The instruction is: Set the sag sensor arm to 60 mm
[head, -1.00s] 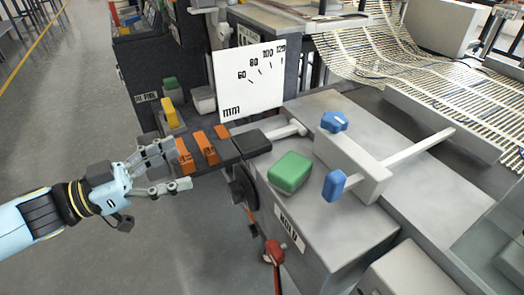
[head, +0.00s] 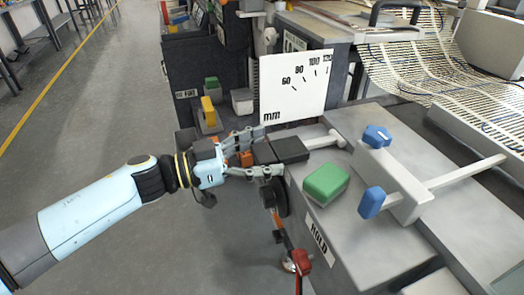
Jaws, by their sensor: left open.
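A white scale plate (head: 296,86) marked in mm, with 60, 80, 100 and a partly cut 120, stands behind the machine top. Below it a dark block (head: 290,149) sits on a pale rod (head: 324,141), apparently the sag sensor arm. Orange pieces (head: 247,158) lie left of the block, partly hidden by my fingers. My left gripper (head: 268,152) is open, with one finger behind and one in front of the orange pieces and the dark block's left end. I cannot tell whether it touches them. My right gripper is not in view.
A green button (head: 326,184) and blue knobs (head: 371,203) on a grey bracket (head: 403,190) stand on the machine top to the right. A red handle (head: 301,262) hangs below. Open floor (head: 100,130) lies left.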

